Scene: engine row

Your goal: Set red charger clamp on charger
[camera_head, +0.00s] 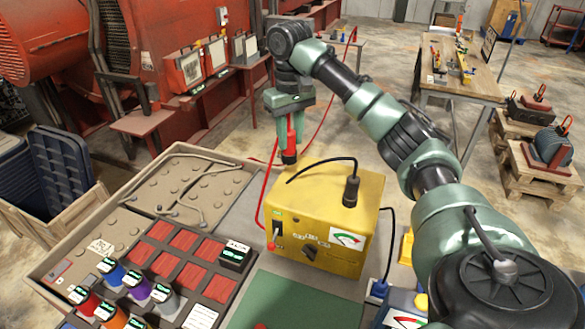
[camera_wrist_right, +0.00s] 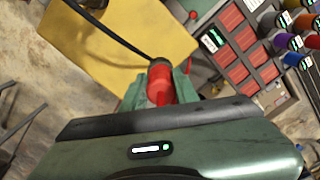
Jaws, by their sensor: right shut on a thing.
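My right gripper (camera_head: 287,135) is shut on the red charger clamp (camera_head: 291,140), which points downward with a dark lower end. It is just above or at the back left edge of the yellow charger (camera_head: 318,205); I cannot tell if they touch. In the right wrist view the clamp (camera_wrist_right: 159,84) sits between the fingers of the gripper (camera_wrist_right: 158,92), with the charger (camera_wrist_right: 105,45) beyond it. A red cable runs from the charger's front up toward the clamp. A black clamp (camera_head: 350,190) stands upright on the charger's top, with a black cable. My left gripper is not in view.
A tray (camera_head: 215,165) with a grey panel, red compartments and several coloured spools stands left of the charger. A green mat (camera_head: 300,303) lies in front. A crate of blue bins (camera_head: 50,185) is at far left. A workbench (camera_head: 470,80) stands at back right.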

